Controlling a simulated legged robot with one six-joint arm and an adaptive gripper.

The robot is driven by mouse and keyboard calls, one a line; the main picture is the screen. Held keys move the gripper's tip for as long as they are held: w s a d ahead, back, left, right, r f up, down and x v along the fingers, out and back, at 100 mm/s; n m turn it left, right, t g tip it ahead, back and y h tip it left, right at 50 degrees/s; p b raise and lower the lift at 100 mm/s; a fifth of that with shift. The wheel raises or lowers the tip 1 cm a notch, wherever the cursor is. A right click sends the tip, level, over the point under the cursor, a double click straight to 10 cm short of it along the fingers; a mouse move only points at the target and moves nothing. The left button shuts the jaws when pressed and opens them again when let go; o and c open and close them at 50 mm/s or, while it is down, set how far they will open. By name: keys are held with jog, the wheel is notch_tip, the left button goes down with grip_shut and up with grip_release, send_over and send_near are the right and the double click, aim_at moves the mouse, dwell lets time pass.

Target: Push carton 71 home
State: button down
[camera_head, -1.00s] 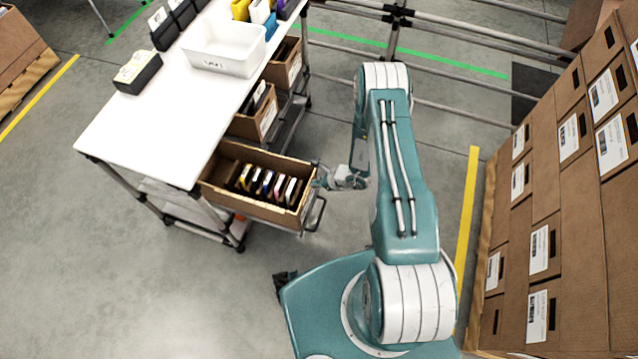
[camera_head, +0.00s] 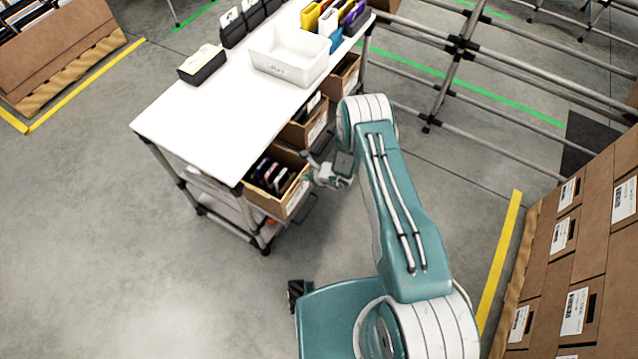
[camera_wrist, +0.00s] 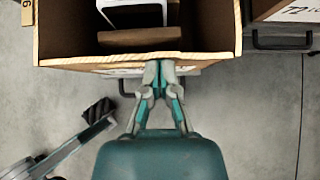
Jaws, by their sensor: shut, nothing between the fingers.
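The open brown carton (camera_head: 296,193) sticks out from under the white table top in the head view, with several thin items standing inside. It also shows in the wrist view, where its front rim (camera_wrist: 215,56) runs across the top and a pale item with a brown block lies inside. Its front label is mostly hidden, so I cannot read the number. My gripper (camera_head: 308,170) is at the carton's front wall. In the wrist view my gripper (camera_wrist: 160,66) has its fingers together, empty, with the tips at or touching the middle of that wall.
The white table (camera_head: 205,130) carries a white bin (camera_head: 288,55) and black boxes. Other cartons (camera_head: 308,122) sit in the shelf beyond. A neighbouring carton (camera_wrist: 285,12) is close on the right in the wrist view. Stacked boxes (camera_head: 575,260) stand at right. Floor in front is clear.

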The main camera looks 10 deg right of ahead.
aim_at(287, 170)
jog(key=shift+w+a, duration=0.85)
jog(key=shift+a, duration=0.3)
jog(key=shift+w+a, duration=0.85)
jog(key=shift+a, duration=0.25)
